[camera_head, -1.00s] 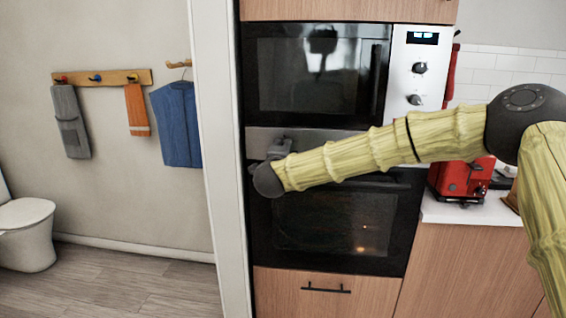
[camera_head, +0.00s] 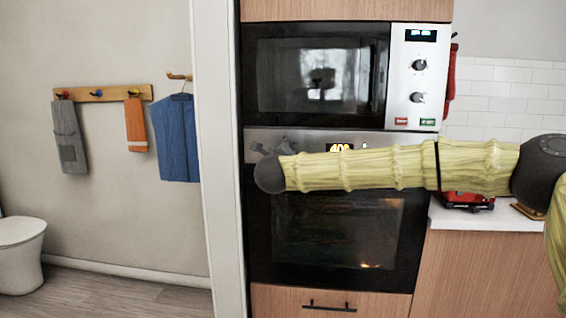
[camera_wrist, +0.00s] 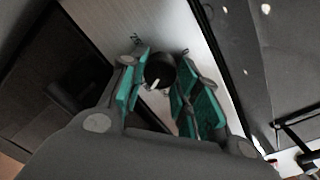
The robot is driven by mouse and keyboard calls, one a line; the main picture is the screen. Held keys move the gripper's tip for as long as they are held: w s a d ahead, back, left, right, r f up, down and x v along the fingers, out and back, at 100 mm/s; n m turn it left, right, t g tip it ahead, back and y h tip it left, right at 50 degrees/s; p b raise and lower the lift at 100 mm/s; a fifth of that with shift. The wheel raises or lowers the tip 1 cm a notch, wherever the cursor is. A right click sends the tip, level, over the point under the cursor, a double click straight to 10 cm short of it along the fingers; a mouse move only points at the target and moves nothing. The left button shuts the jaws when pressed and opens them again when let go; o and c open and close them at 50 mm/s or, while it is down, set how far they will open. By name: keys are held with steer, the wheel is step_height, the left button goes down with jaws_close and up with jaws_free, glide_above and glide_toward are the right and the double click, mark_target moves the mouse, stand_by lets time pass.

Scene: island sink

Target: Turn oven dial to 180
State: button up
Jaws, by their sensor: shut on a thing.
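The oven dial (camera_wrist: 160,70) is a dark round knob with a white mark, between the two teal-padded fingers of my gripper (camera_wrist: 161,82) in the wrist view. My gripper is shut on it. In the head view my gripper (camera_head: 268,147) shows only in part at the left of the oven's control strip, and my arm hides the dial. The oven (camera_head: 290,230) is a black-fronted built-in unit. Its orange display (camera_head: 340,148) is lit; it appears to read about 400, but its lower part is cut off by my arm.
A microwave (camera_head: 315,75) with two knobs sits above the oven. A wooden drawer (camera_head: 375,302) with a dark handle is below. A red appliance (camera_head: 466,201) stands on the white counter (camera_head: 480,219) at right. A white door frame (camera_head: 222,150) borders the oven at left.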

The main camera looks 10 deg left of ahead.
steer(key=shift+f+m+b, duration=0.2)
steer(key=shift+m+b, duration=0.25)
steer(key=shift+m, duration=0.05)
steer(key=shift+r, duration=0.1)
steer(key=o, duration=1)
steer(key=shift+s, duration=0.15)
steer(key=s, duration=1.1)
steer(key=shift+s+d+r, duration=0.15)
steer(key=shift+s+d, duration=0.1)
steer(key=shift+s, duration=0.1)
